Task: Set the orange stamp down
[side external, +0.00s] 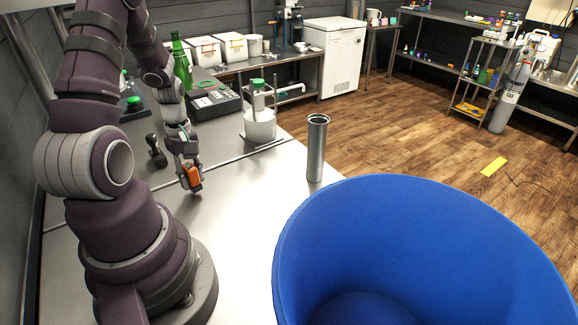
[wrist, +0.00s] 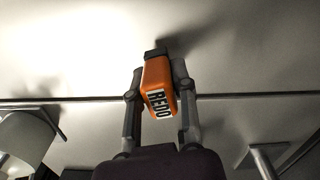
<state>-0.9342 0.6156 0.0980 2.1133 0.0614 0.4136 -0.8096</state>
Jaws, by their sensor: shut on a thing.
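The orange stamp (wrist: 158,85) is held between the two fingers of my gripper (wrist: 160,95) in the wrist view. A white label reading "REDO" shows on its face, and a dark end points away from my palm. In the side view the orange stamp (side external: 193,178) shows small at the end of my gripper (side external: 189,174), over the pale metal table (side external: 240,225). A shadow lies beside it in the wrist view. Whether the stamp touches the table I cannot tell.
A black hand stamp (side external: 156,152) stands close by to the left. A steel cylinder (side external: 317,150) stands at the table's right edge. A white vessel with a green top (side external: 259,122) and a dark device (side external: 213,101) stand behind. A large blue bin (side external: 330,250) fills the front right.

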